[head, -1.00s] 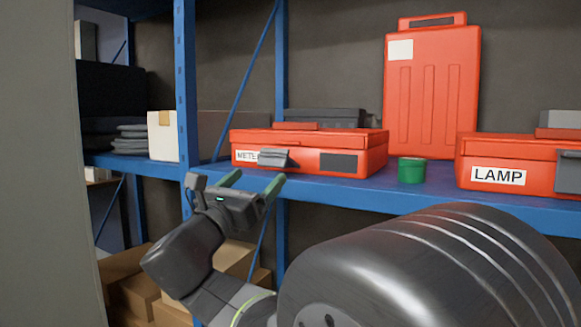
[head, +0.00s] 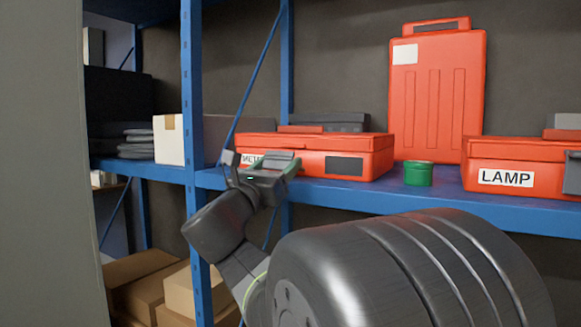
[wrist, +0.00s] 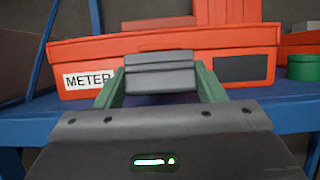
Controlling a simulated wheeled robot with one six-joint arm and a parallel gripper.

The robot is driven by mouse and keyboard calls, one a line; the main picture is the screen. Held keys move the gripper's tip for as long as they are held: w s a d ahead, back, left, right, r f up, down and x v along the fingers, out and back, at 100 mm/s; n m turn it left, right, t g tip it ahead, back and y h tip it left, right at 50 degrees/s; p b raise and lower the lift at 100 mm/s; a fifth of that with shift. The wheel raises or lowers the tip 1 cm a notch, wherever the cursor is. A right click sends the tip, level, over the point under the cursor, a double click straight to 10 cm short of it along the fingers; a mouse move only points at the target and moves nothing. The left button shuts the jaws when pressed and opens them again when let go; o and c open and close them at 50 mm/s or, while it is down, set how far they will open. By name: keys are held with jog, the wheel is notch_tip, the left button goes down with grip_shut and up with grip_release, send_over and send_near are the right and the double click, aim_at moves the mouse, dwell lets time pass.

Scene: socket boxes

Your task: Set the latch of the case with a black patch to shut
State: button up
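The case with a black patch (head: 344,165) is a red box marked METER, lying on the blue shelf. The case also shows in the wrist view (wrist: 200,42), with its black patch (wrist: 240,68) right of the latch. Its grey latch (wrist: 160,72) stands out from the front, between the green fingers of my gripper (wrist: 160,88). The fingers are apart, one at each side of the latch; I cannot tell whether they touch it. In the head view, my gripper (head: 270,165) is in front of the case's left part and hides most of the latch.
A green can (head: 418,174) stands right of the case. A red case marked LAMP (head: 515,165) lies farther right, and a tall red case (head: 437,95) stands behind. A blue post (head: 191,90) rises at the left.

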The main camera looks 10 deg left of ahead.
aim_at(287, 142)
jog(key=c, duration=0.4)
